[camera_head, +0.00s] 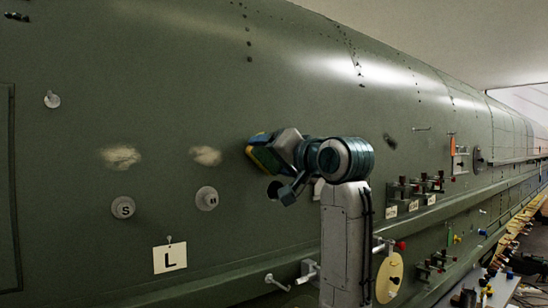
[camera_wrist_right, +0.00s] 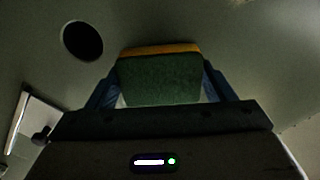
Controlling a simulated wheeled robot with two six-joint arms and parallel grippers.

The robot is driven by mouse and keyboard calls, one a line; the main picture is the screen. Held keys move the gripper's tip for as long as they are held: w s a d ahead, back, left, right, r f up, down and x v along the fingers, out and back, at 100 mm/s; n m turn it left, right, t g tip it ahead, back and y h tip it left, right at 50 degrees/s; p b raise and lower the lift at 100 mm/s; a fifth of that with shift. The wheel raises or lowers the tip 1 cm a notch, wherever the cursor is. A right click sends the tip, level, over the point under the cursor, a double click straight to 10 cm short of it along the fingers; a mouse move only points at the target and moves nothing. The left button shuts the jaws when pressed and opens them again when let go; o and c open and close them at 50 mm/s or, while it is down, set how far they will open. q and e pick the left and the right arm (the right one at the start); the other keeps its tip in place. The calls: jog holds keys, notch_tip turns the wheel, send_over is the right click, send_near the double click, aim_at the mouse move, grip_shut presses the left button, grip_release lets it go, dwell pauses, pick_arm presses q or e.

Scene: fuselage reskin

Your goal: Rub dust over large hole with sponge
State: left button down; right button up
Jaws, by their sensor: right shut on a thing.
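My right gripper (camera_head: 272,152) is shut on a sponge (camera_head: 262,158), with its blue fingers on either side. The sponge is at the green fuselage wall (camera_head: 200,80); I cannot tell whether it touches. In the right wrist view the sponge (camera_wrist_right: 160,82) is green with a yellow-orange far edge. A dark round hole (camera_head: 273,190) is just below the sponge; it also shows in the right wrist view (camera_wrist_right: 82,40). Two pale dust patches, one left (camera_head: 120,157) and one nearer (camera_head: 206,156), lie left of the sponge. The wall behind the sponge is hidden. My left gripper is out of view.
Below the dust patches are round plugs, one marked S (camera_head: 123,207) and another (camera_head: 206,198). A card marked L (camera_head: 170,257) hangs lower. Pegs with coloured knobs (camera_head: 420,188) and a yellow disc (camera_head: 389,279) stand out at right. The wall above is clear.

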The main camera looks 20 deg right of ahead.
jog(key=shift+w+a, duration=0.1)
jog(key=shift+w, duration=0.05)
jog(key=shift+w+d, duration=1.35)
jog(key=shift+d, duration=2.3)
jog(key=shift+s+a, duration=0.45)
jog(key=shift+a, duration=0.8)
jog(key=shift+s+a, duration=0.5)
jog(key=shift+a, duration=0.75)
jog(key=shift+s+a, duration=0.45)
jog(key=shift+a, duration=0.8)
jog(key=shift+d, duration=0.1)
